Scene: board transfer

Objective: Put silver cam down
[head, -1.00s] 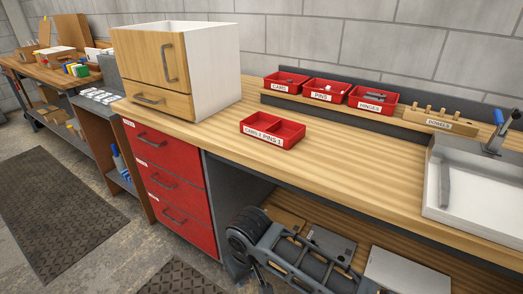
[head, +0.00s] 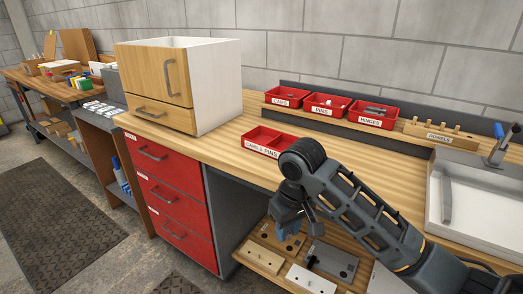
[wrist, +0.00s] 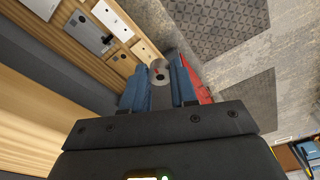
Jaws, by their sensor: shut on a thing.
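The silver cam (wrist: 160,72) is a small grey cylinder with a dark spot on its end. It sits between the blue fingertips of my gripper (wrist: 157,82) in the wrist view, and my gripper is shut on it. In the head view my gripper (head: 288,230) hangs low in front of the bench's front edge, pointing down near the lower shelf. The cam cannot be made out there. A red two-compartment tray labelled CAMS & PINS (head: 261,148) stands on the bench above and behind my gripper, its right end partly hidden by my arm.
Red bins labelled CAMS (head: 281,102), PINS (head: 322,110) and HINGES (head: 370,121) line the back. A dowel block (head: 440,138) and white tray (head: 477,215) stand right. A wooden cabinet (head: 165,85) stands left. Boards (head: 310,279) lie on the lower shelf (wrist: 40,75).

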